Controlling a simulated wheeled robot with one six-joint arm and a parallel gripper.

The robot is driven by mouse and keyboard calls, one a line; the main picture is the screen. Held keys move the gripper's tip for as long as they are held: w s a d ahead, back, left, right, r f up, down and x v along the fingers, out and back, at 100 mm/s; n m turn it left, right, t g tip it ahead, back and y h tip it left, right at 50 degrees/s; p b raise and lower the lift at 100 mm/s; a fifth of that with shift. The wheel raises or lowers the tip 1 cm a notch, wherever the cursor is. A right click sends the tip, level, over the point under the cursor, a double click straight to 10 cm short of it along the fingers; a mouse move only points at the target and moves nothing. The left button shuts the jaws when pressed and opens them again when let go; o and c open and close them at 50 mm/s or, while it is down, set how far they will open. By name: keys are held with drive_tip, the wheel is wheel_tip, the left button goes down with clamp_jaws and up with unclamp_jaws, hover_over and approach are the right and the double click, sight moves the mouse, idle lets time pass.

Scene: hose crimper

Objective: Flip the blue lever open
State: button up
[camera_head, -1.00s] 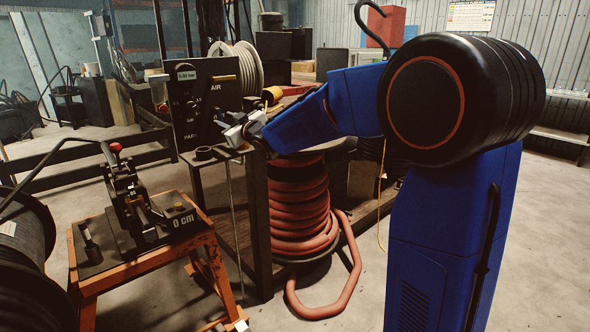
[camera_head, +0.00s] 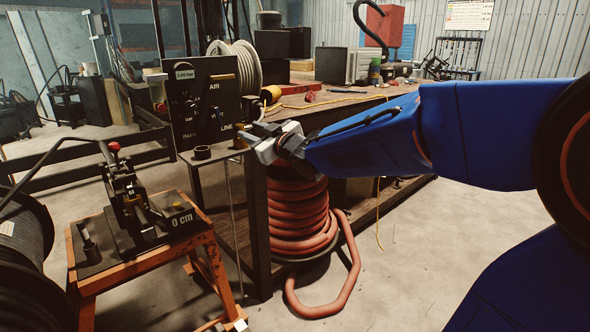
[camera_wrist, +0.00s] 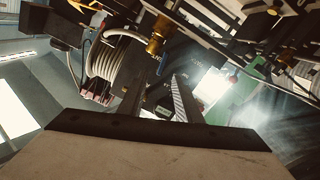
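The black control panel (camera_head: 203,100) stands on the bench left of centre in the head view. A small blue lever (camera_head: 220,119) shows on its face, right of the middle. In the wrist view, a small blue part (camera_wrist: 161,64), seemingly the lever, shows near the fingers; its exact position is hard to tell. My gripper (camera_head: 252,138) is to the right of and below the lever in the head view, apart from the panel. In the wrist view, its two fingers (camera_wrist: 157,92) stand apart with nothing between them, so it is open and empty.
A yellow lever (camera_head: 222,78) sits higher on the panel. A white hose coil (camera_head: 236,66) stands behind it. A red hose coil (camera_head: 300,215) is below my gripper. An orange stand (camera_head: 140,257) with a crimping tool is at left. Open floor lies at front right.

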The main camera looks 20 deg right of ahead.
drive_tip(key=s+d+f+m+g+h, duration=0.3)
drive_tip(key=s+d+f, duration=0.5)
drive_tip(key=s, duration=0.3)
drive_tip(key=shift+s+m+g+h, duration=0.4)
drive_tip(key=shift+m+h, duration=0.4)
drive_tip(key=shift+h, duration=0.4)
drive_tip(key=shift+w, duration=0.1)
drive_tip(key=n+t+y, duration=0.3)
drive_tip(key=t+y, duration=0.1)
drive_tip(key=y, duration=0.2)
approach(219, 119)
drive_tip(key=x, duration=0.8)
drive_tip(key=shift+w, duration=0.3)
drive_tip(key=shift+c, duration=0.3)
drive_tip(key=shift+m, duration=0.3)
clamp_jaws()
